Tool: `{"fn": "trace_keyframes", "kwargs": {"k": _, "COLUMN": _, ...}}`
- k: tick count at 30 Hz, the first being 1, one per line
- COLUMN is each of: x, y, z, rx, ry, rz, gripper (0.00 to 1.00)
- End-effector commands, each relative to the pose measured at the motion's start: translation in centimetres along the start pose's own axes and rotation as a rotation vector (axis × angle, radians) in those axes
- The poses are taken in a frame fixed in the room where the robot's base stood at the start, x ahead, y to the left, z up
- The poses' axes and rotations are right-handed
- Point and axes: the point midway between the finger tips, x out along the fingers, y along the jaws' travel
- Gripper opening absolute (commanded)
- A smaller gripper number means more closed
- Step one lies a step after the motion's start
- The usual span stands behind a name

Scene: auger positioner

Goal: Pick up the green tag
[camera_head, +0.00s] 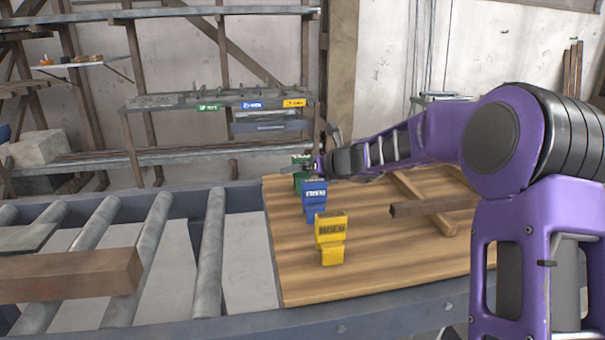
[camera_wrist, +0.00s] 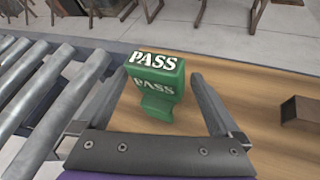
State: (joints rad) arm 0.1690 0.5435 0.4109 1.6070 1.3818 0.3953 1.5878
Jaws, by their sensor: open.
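The green tag (camera_wrist: 156,84) stands upright on the wooden board, with "PASS" in white on its top and front in the wrist view. In the head view the green tag (camera_head: 299,162) is partly hidden behind my gripper (camera_head: 318,165). In the wrist view my gripper (camera_wrist: 150,100) is open, with one finger on each side of the tag. Gaps show between the tag and both fingers, and the tag's lower end lies just ahead of the palm. Nothing is held.
A blue tag (camera_head: 315,196) and a yellow tag (camera_head: 331,238) stand nearer on the wooden board (camera_head: 400,262). A brown beam (camera_head: 423,206) lies to the right. Metal rollers (camera_head: 211,250) with a brown block (camera_head: 70,277) are left. A shelf (camera_head: 215,100) with coloured labels stands behind.

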Motion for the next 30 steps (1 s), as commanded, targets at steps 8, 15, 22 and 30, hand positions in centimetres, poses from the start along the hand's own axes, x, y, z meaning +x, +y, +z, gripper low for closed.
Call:
{"fn": "trace_keyframes", "kwargs": {"k": 8, "x": 0.29, "y": -0.03, "z": 0.04, "rx": 0.0, "ry": -0.001, "rz": -0.001, "gripper": 0.98}}
{"fn": "trace_keyframes", "kwargs": {"k": 15, "x": 0.28, "y": -0.03, "z": 0.02, "rx": 0.0, "ry": 0.0, "rz": -0.001, "gripper": 0.55}}
{"fn": "trace_keyframes", "kwargs": {"k": 22, "x": 0.28, "y": -0.02, "z": 0.02, "rx": 0.0, "ry": 0.0, "rz": -0.001, "gripper": 0.22}}
{"fn": "trace_keyframes", "kwargs": {"k": 30, "x": -0.15, "y": 0.27, "z": 0.89, "rx": 0.0, "ry": -0.002, "rz": 0.0, "gripper": 0.22}}
